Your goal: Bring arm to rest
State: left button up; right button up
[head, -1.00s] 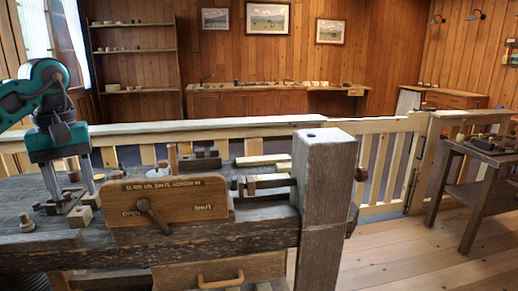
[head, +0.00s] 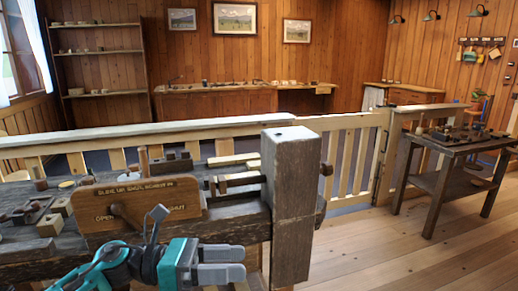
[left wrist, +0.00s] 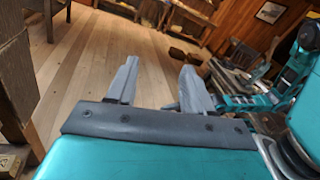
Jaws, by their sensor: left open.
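My left gripper (head: 236,262) is in front of the workbench, low in the head view, pointing right. Its two grey fingers are apart with nothing between them. In the left wrist view the same gripper (left wrist: 158,78) shows open and empty, with the plank floor (left wrist: 95,62) beyond its fingers. The wooden workbench (head: 228,232) carries a brown lettered board (head: 150,190) with a dark lever, partly hidden behind my left wrist. My right gripper is in neither view.
A square wooden post (head: 291,205) stands at the bench's right end, close to my left gripper. A pale rail fence (head: 349,165) runs behind. A side table (head: 440,148) with small items stands at right. The floor (head: 400,250) between is clear.

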pick_arm(q)
jog(key=s+a+f+n+t+y, duration=0.1)
jog(key=a+f+n+t+y, duration=0.25)
jog(key=n, duration=0.85)
jog(key=a+f+n+t+y, duration=0.1)
jog(key=f+n+t+y, duration=0.35)
jog(key=n, duration=0.75)
jog(key=s+a+f+n+t+y, duration=0.1)
jog(key=a+f+n+t+y, duration=0.15)
jog(key=f+n+t, duration=0.65)
jog(key=s+a+f+n+g+y, duration=0.2)
jog(key=s+f+n+g, duration=0.1)
jog(key=s+n, duration=0.3)
jog(key=s+a+f+n+g+y+p, duration=0.1)
jog(key=s+a+f+n+g+y, duration=0.2)
jog(key=s+f+n, duration=0.3)
jog(key=n+g, duration=0.1)
jog(key=n, duration=0.1)
jog(key=shift+s+f+n, duration=0.2)
jog(key=shift+n, duration=0.2)
jog(key=shift+a, duration=0.1)
